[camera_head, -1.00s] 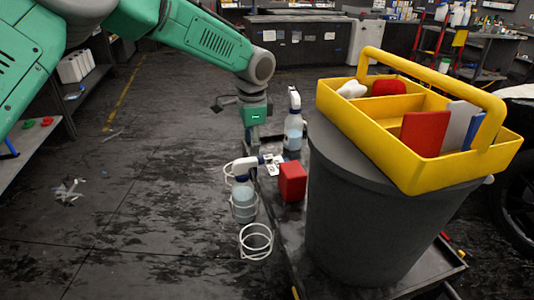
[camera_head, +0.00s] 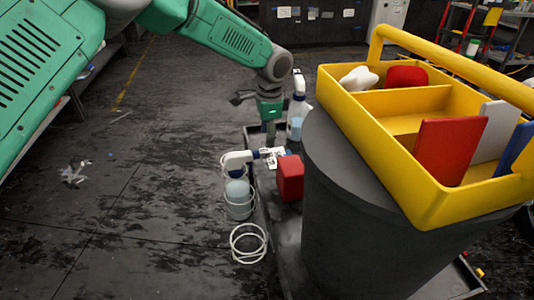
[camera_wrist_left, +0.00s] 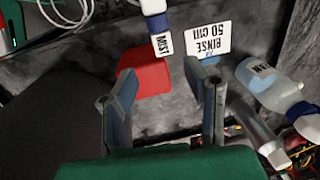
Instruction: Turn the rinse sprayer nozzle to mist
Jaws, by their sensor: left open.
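The rinse sprayer (camera_head: 238,187) stands in a white ring holder on the cart's left side. It has a white head and a blue nozzle (camera_head: 256,154) pointing right. In the left wrist view the nozzle (camera_wrist_left: 155,8) carries a white MIST label (camera_wrist_left: 163,42). A card (camera_wrist_left: 209,38) reading RINSE 50 CM lies beside it. My left gripper (camera_wrist_left: 165,105) is open and empty, its fingers apart over the cart, short of the nozzle in that view. In the head view the left gripper (camera_head: 270,135) points down near the nozzle, its fingertips hard to make out. My right gripper is not in view.
A red block (camera_head: 290,177) sits on the cart just right of the nozzle. A second spray bottle (camera_head: 297,118) stands behind. A dark bin (camera_head: 345,215) bearing a yellow caddy (camera_head: 372,137) crowds the right. An empty white ring (camera_head: 248,243) hangs at the cart's front left.

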